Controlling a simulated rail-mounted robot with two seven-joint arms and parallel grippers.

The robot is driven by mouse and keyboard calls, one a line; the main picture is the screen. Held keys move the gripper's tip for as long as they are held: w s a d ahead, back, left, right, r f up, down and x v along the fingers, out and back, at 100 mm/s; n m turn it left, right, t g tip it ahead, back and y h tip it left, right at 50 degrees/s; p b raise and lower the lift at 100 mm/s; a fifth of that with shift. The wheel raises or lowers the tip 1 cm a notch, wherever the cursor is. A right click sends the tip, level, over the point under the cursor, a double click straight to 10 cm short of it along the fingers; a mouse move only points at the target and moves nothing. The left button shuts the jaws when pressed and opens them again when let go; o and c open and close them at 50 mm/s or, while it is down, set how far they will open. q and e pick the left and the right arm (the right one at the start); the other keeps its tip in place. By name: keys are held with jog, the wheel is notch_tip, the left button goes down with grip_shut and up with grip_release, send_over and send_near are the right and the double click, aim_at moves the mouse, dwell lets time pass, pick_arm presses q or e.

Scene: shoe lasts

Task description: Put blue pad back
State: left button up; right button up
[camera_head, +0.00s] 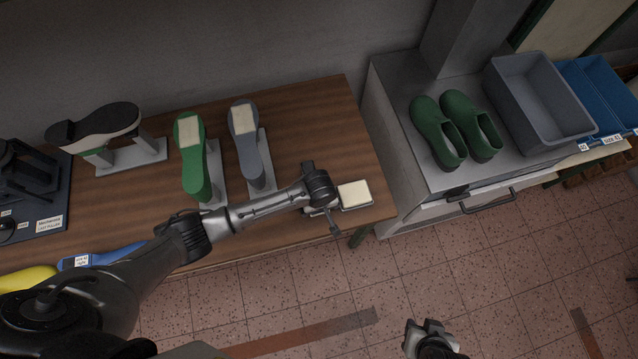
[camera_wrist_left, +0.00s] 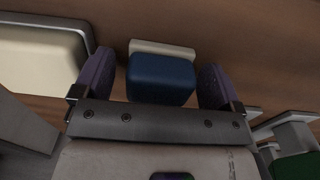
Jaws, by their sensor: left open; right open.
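The blue pad (camera_wrist_left: 160,80) shows in the left wrist view between the purple fingers of my left gripper (camera_wrist_left: 157,73). The fingers are open on both sides of it, with a narrow gap visible. A pale strip (camera_wrist_left: 162,48) lies along the pad's far edge. In the head view the left arm reaches over the table beside a cream pad (camera_head: 354,194) in a grey tray (camera_head: 357,207), and its wrist hides the blue pad. The cream pad also shows at the left wrist view's left edge (camera_wrist_left: 38,52). My right gripper (camera_head: 431,336) is open and empty above the floor.
Grey (camera_head: 246,140), green (camera_head: 191,157) and black-and-white (camera_head: 95,124) lasts stand sole-up on the wooden table (camera_head: 300,115). A blue last (camera_head: 110,255) lies near the front.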

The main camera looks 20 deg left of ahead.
pick_arm(q)
notch_tip(320, 180, up, 12)
jog(key=p, duration=0.1)
jog(key=shift+f, duration=0.25)
jog(key=shift+s+d+f, duration=0.1)
jog(key=shift+s+d, duration=0.05)
jog(key=shift+s, duration=0.2)
jog(key=s+m+t+h, duration=0.1)
jog(key=s+m+h, duration=0.1)
jog(key=s+m, duration=0.5)
jog(key=s+a+r+m+t+y, duration=0.1)
jog(key=s+a+r+m+t, duration=0.1)
jog(key=s+a, duration=0.7)
jog(key=s+r, duration=0.1)
jog(key=s, duration=0.3)
jog(key=shift+a+r+m+y, duration=0.4)
jog(key=shift+r+p, duration=0.1)
jog(key=shift+p, duration=0.2)
